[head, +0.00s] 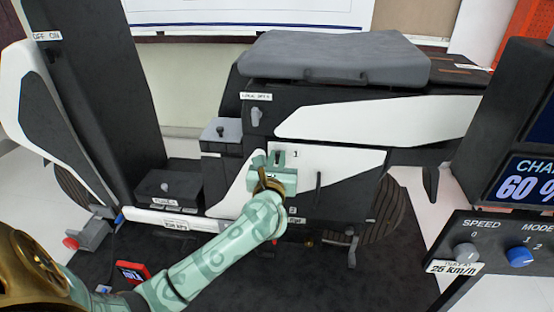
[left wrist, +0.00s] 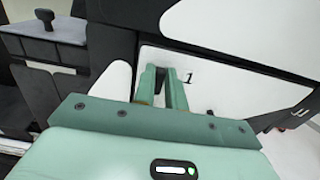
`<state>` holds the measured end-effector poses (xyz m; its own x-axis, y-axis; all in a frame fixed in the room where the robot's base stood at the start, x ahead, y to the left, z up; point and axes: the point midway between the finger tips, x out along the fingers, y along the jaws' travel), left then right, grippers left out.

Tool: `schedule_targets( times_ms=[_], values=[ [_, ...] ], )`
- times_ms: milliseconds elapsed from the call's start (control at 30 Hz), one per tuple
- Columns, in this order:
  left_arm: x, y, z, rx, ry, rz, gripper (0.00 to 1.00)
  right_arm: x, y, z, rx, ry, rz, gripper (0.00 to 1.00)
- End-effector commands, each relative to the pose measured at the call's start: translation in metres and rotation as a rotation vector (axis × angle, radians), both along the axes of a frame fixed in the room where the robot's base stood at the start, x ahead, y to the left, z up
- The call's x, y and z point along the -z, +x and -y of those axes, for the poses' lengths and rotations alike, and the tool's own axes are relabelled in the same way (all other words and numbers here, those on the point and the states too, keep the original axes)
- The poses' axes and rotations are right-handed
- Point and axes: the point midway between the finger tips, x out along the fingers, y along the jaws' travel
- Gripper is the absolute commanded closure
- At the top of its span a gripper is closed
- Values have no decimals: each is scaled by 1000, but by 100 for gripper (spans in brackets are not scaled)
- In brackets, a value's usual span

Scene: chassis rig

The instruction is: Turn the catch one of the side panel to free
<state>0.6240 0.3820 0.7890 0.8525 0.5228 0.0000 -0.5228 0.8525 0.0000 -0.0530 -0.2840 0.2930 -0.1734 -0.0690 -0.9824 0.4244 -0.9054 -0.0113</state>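The white side panel (head: 345,168) is on the lower flank of the dark chassis, with a dark upright handle (head: 318,180) on it. A label "1" (head: 296,154) marks the place of catch one; it also shows in the left wrist view (left wrist: 189,77). My left gripper (head: 279,156) is at the panel's upper edge, just left of that label. In the left wrist view its two fingers (left wrist: 161,88) stand close together with a narrow dark strip between them. Catch one is hidden or merges with that strip, so its angle and my grip are unclear. My right gripper is out of view.
A label "2" (head: 292,210) is lower on the panel. A grey seat (head: 335,57) tops the chassis. A console with a speed knob (head: 466,253) stands at right. A small red device (head: 132,271) lies on the dark mat near my left forearm.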

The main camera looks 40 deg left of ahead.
Motion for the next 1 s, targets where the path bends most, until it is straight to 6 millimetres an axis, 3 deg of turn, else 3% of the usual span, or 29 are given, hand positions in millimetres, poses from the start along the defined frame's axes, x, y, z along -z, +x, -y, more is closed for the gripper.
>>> schedule_targets(
  times_ms=[467, 533, 900, 1000],
  values=[
    [-4, 0, 2, 0, 100, -61, 100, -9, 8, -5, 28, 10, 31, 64],
    [-5, 1, 2, 0, 143, -86, 100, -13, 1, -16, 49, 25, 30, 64],
    [-5, 3, 6, 0, 430, -264, 100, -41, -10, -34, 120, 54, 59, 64],
    [-3, 4, 8, 1, 513, -313, 100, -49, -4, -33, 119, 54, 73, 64]
  ],
)
